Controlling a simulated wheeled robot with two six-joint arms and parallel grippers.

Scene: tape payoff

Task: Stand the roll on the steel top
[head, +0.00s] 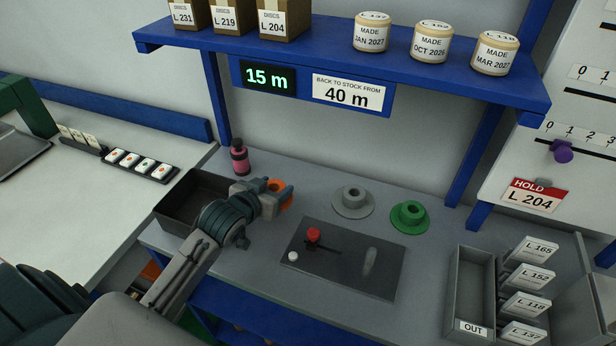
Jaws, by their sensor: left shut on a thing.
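My left gripper (272,199) is shut on an orange, round piece, taken as the roll (277,184). Its fingers hide part of the roll. The gripper is over the grey steel top (330,182), just right of the dark tray. I cannot tell whether the roll touches the top. My right gripper is not in view.
A grey flanged hub (353,202) and a green one (410,217) stand right of the gripper. A dark plate (343,278) with a red knob lies in front. A pink bottle (239,159) stands behind the dark tray (167,218). An OUT bin (472,327) is at right.

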